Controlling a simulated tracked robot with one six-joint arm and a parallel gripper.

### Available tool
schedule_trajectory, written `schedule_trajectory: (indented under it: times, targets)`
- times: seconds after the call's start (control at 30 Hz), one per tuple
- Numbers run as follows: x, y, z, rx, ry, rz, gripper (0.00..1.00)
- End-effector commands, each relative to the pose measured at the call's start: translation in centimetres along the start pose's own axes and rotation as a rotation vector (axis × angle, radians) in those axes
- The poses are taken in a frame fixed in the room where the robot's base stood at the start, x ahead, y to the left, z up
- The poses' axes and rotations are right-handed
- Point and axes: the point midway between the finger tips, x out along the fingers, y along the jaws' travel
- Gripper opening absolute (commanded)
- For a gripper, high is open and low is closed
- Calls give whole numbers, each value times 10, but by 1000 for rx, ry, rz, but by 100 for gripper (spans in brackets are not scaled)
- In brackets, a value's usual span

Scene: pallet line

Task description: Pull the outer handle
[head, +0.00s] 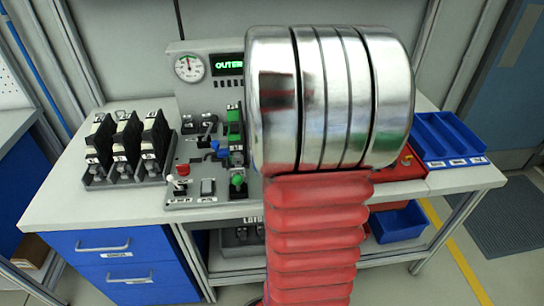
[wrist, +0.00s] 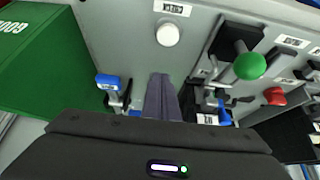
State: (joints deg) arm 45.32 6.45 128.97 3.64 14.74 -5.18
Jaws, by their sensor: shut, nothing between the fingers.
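A grey control panel (head: 205,190) stands on the bench, with a lit green display (head: 229,64) reading "OUTE", the rest cut off by my arm. In the wrist view, my gripper (wrist: 162,95) is shut and empty over the panel (wrist: 140,50), its fingers between a blue-capped lever (wrist: 107,80) on the left and blue handles (wrist: 222,112) on the right. I see no contact with either. I cannot tell which handle is the outer one; the labels are too small to read. In the head view, my arm hides the gripper and the panel's right part.
A green knob (wrist: 249,66), a red knob (wrist: 274,95) and a white button (wrist: 167,34) stand near the fingers. A green box (wrist: 40,60) is at left. Black switch-like units (head: 125,150) stand left on the bench, and a blue tray (head: 447,138) right.

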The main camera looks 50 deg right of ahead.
Motion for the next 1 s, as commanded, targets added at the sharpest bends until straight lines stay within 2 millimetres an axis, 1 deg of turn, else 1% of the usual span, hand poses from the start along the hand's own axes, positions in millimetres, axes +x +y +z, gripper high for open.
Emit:
schedule_trajectory:
  times: [0.03,0.17,1.0]
  targets:
    - [-7,-1,-2,-1,3,0,0]
    - [-22,-2,-5,-2,6,-1,0]
    - [-110,-2,12,0,7,0,0]
